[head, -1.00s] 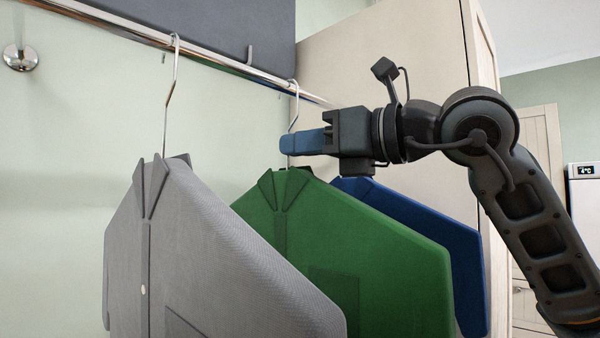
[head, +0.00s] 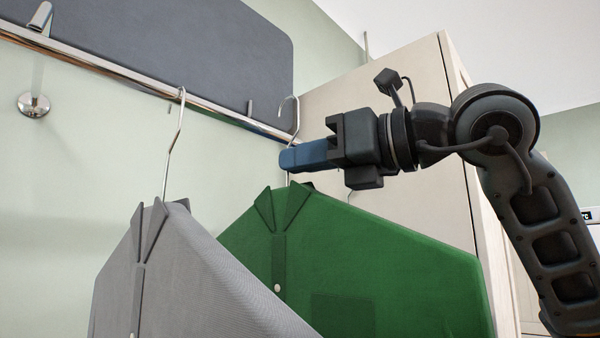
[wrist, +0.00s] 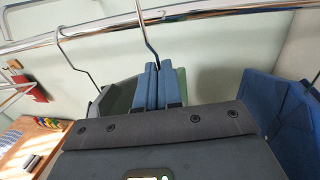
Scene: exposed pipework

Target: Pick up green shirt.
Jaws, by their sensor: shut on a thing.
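The green shirt (head: 390,265) hangs on a metal hanger in the middle of the head view, partly behind the grey shirt. Its hanger hook (head: 297,112) rises above the collar, and the hook's top shows above the rail. My gripper (head: 288,160) comes in from the right with its blue fingers shut on the hook's stem, just above the collar. In the wrist view my fingers (wrist: 160,88) hold the stem, which runs up past the rail and out of the picture. There, the shirt is mostly hidden by my gripper.
The grey shirt (head: 170,280) hangs in front at left on the chrome rail (head: 110,72). A blue shirt (wrist: 295,115) is at the right in the wrist view, hidden in the head view. A pale cabinet (head: 400,105) stands behind my gripper.

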